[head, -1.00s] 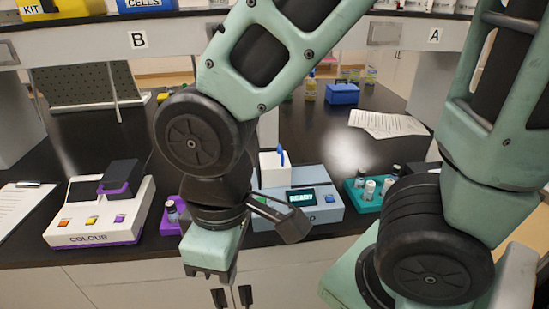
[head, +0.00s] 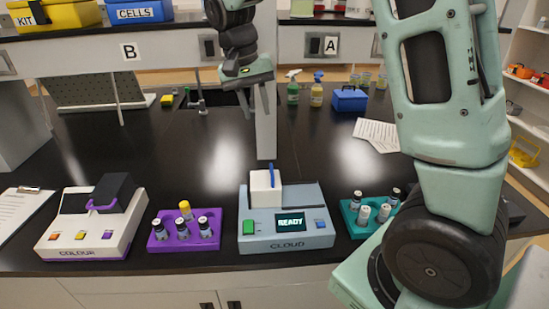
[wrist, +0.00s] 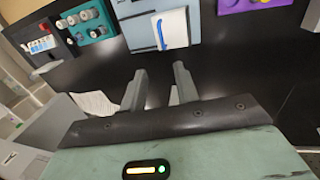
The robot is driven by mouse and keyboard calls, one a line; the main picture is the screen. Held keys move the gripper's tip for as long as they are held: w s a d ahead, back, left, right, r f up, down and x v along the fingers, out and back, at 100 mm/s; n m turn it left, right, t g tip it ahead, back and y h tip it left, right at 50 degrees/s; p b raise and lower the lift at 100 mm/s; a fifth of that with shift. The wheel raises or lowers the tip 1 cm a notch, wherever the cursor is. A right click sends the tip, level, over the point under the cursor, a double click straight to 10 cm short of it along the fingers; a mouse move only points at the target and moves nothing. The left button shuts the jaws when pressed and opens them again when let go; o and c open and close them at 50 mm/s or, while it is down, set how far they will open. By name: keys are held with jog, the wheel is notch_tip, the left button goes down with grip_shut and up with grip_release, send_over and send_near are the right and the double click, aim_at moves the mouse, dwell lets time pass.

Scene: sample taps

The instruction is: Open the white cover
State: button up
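The white cover (head: 264,188) is a small white box with a blue upright handle (head: 271,174), on top of the grey-blue CLOUD device (head: 288,238). It looks closed. The device's screen reads READY. In the wrist view the white cover (wrist: 171,29) with its blue edge shows at top centre, beyond my fingertips. My gripper (head: 258,100) is raised above the bench, higher in the picture than the device and apart from it. In the wrist view my gripper (wrist: 158,76) has its two fingers spread with nothing between them.
A purple rack (head: 185,236) of vials stands left of the device, and a teal rack (head: 362,225) right of it. The white COLOUR device (head: 92,232) is further left. Spray bottles (head: 317,92) and a blue box (head: 350,100) stand behind. The bench's middle is clear.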

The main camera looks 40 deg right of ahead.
aim_at(272, 170)
jog(key=f+p, duration=0.1)
jog(key=f, duration=0.4)
jog(key=s+d+f+p, duration=0.1)
jog(key=f, duration=0.5)
jog(key=s+d+f+p, duration=0.1)
jog(key=f, duration=0.4)
jog(key=shift+d+f+p, duration=0.25)
jog(key=shift+f+p, duration=0.05)
jog(key=shift+p, duration=0.1)
jog(key=shift+c, duration=0.3)
